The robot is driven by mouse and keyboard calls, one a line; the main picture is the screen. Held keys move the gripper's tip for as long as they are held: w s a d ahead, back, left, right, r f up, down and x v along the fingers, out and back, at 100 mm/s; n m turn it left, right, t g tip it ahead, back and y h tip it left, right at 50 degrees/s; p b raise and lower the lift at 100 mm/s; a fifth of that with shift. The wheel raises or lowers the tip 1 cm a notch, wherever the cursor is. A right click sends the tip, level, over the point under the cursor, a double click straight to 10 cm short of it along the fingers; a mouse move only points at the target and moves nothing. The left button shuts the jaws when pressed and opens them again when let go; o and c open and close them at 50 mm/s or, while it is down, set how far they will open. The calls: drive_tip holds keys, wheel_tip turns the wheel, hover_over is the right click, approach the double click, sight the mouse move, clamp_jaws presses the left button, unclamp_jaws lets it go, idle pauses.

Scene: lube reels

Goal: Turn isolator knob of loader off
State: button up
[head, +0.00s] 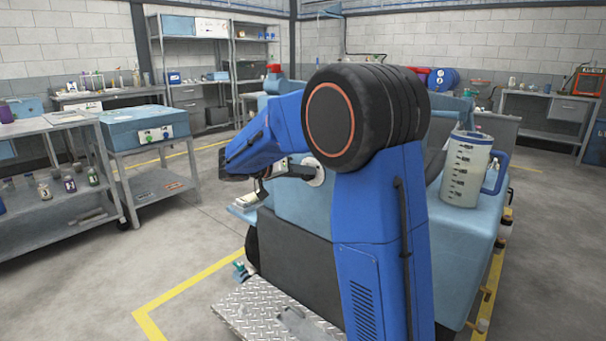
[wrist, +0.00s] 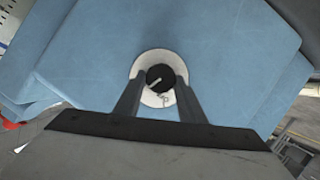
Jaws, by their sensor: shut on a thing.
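The isolator knob (wrist: 155,73) is a round black knob with a pale pointer mark, which looks tilted in the wrist view. It sits on a white round plate (wrist: 161,56) on the light blue body of the loader (wrist: 225,60). My gripper (wrist: 163,80) has one dark finger on each side of the knob and is shut on it. In the head view the loader (head: 300,205) stands behind my blue arm. A pale disc (head: 316,170) shows there by my gripper (head: 303,171), but the knob itself cannot be made out.
A measuring jug (head: 464,170) stands on the loader's right side. A checkered metal step plate (head: 262,310) is low in front. A blue box (head: 145,125) sits on a cart at the left, beside a shelf of bottles. Open floor with yellow lines lies between.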

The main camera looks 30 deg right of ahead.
drive_tip(key=n+g+h, duration=0.1)
drive_tip(key=n, duration=0.2)
drive_tip(key=n+g+h, duration=0.1)
drive_tip(key=n, duration=0.2)
drive_tip(key=f+n+h, duration=0.1)
drive_tip(key=n+h, duration=0.1)
drive_tip(key=n, duration=0.1)
drive_tip(key=shift+w+a+n+g, duration=0.15)
drive_tip(key=shift+w+n+g, duration=0.15)
drive_tip(key=shift+w+g, duration=0.1)
idle(0.5)
drive_tip(key=o, duration=1)
drive_tip(key=shift+o, duration=0.2)
drive_tip(key=a, duration=1.7)
drive_tip(key=shift+w+a, duration=0.2)
drive_tip(key=shift+w, duration=0.1)
drive_tip(key=shift+f, duration=0.1)
